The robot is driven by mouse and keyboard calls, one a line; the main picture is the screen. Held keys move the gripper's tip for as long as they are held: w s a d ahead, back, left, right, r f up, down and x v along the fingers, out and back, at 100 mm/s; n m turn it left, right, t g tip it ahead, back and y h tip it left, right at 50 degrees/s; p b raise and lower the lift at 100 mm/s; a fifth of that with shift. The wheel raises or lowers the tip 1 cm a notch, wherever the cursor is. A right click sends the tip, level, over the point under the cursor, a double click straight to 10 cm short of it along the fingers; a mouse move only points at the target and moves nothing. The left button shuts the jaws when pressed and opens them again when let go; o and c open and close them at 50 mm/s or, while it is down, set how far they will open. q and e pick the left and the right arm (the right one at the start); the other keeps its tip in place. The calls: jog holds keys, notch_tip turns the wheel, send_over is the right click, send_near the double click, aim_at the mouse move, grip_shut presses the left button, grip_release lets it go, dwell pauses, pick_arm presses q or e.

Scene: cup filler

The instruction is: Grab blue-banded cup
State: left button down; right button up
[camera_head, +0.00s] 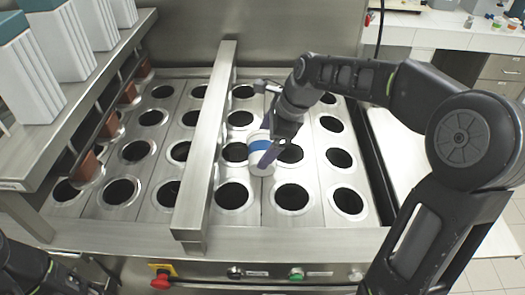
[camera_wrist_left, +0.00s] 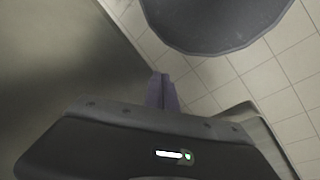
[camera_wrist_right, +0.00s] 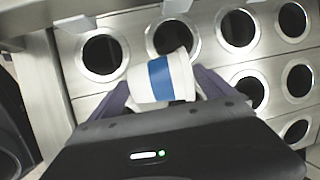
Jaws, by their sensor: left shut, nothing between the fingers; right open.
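The blue-banded cup (camera_head: 259,151) is white with a blue stripe and stands tilted in the picture above the steel plate with holes. It also shows in the right wrist view (camera_wrist_right: 162,79), lying between the two purple fingers. My right gripper (camera_head: 266,158) is open, with its fingers on either side of the cup; I cannot tell whether they touch it. My left gripper (camera_wrist_left: 162,92) is shut and empty, low by the side of the machine; in the head view only part of my left arm shows at the lower left corner.
The machine's plate (camera_head: 240,218) has several round holes in rows. A raised steel bar (camera_head: 208,140) runs across it, left of the cup. White dispensers (camera_head: 45,75) stand at the upper left. A red button (camera_head: 161,280) is on the front panel. A white counter (camera_head: 450,30) is at the back right.

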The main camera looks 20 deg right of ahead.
jog(key=shift+f, duration=0.1)
jog(key=p+x, duration=0.1)
jog(key=x, duration=0.4)
jog(key=shift+f, duration=0.1)
jog(key=shift+c, duration=0.3)
dwell(0.4)
jog(key=c, duration=0.9)
